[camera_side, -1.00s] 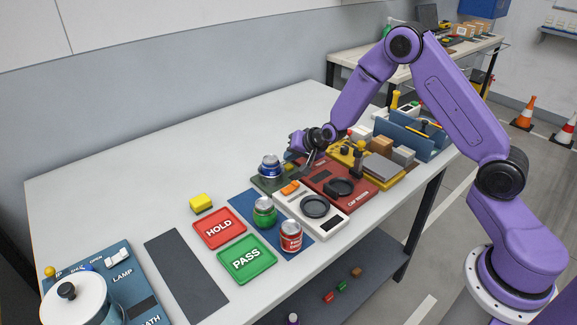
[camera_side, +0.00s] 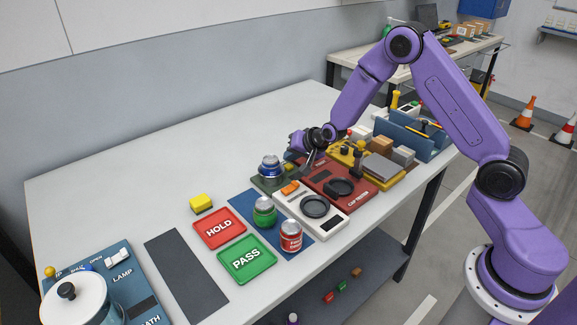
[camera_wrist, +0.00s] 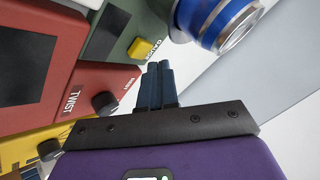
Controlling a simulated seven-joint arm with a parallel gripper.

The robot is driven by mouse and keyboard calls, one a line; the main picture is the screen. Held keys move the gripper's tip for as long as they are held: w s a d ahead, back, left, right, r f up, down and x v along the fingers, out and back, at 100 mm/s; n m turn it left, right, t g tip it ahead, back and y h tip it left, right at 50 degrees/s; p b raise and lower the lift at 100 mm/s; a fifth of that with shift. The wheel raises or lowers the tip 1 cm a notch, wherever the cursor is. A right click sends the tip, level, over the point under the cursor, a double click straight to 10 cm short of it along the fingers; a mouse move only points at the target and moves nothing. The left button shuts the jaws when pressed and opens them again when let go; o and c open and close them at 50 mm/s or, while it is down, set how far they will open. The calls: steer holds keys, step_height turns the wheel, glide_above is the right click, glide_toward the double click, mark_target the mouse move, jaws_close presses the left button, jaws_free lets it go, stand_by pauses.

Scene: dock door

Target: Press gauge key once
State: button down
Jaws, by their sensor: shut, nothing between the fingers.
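The yellow gauge key (camera_wrist: 141,48) sits on the dark green gauge unit (camera_wrist: 107,45) in the wrist view, with partly visible lettering beside it. The green unit also shows in the side view (camera_side: 262,185), under a blue can (camera_side: 269,167). My gripper (camera_wrist: 157,68) is shut and empty, its fingertips close to the key in the wrist view. I cannot tell whether they touch it. In the side view my gripper (camera_side: 307,164) is just right of the blue can, above the table. The key is hard to make out there.
The blue can (camera_wrist: 218,18) stands close to my fingers. The red unit (camera_wrist: 40,45) with a black knob (camera_wrist: 104,104) is on the other side. A white scale (camera_side: 325,219), green can (camera_side: 264,212) and red can (camera_side: 291,236) are nearer the camera.

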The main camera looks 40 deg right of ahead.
mark_target(291, 166)
steer(key=shift+f, duration=0.15)
stand_by(0.7)
steer(key=shift+f, duration=0.3)
steer(key=shift+f, duration=0.45)
stand_by(0.7)
stand_by(0.4)
steer(key=shift+r, duration=0.9)
steer(key=shift+r, duration=0.1)
steer(key=shift+r, duration=2.4)
